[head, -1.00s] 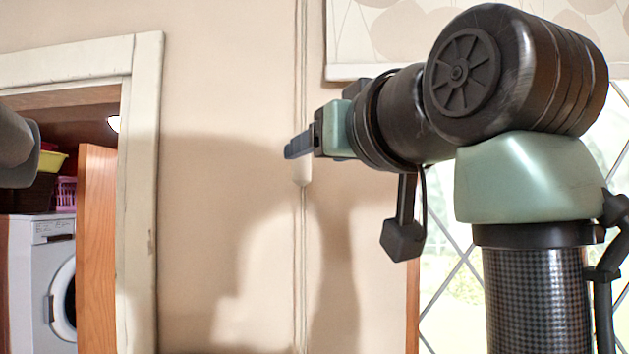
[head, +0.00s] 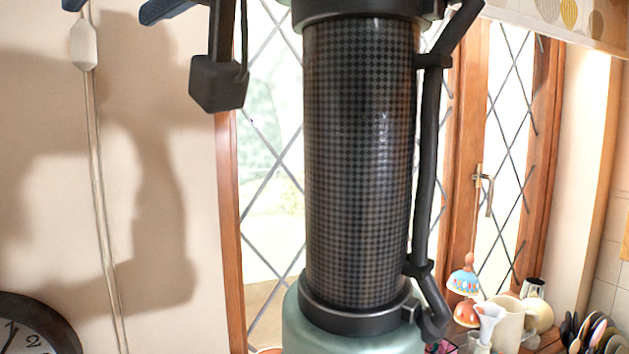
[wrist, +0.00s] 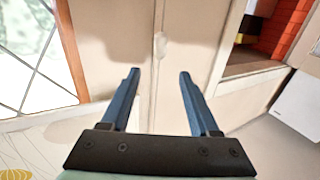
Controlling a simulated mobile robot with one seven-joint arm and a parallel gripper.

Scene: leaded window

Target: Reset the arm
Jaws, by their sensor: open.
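In the head view only parts of the blue fingers show at the top left edge. My arm fills the middle of the head view, with its dark checkered link upright in front of the window; its upper part is cut off by the frame.
A hanging cord with a white pull (head: 83,45) runs down the wall near the fingers. A leaded window (head: 268,170) stands behind the arm. A clock (head: 35,325) is at lower left. Mugs, a lamp-like ornament (head: 466,275) and utensils crowd the lower right. A doorway (wrist: 262,45) shows in the wrist view.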

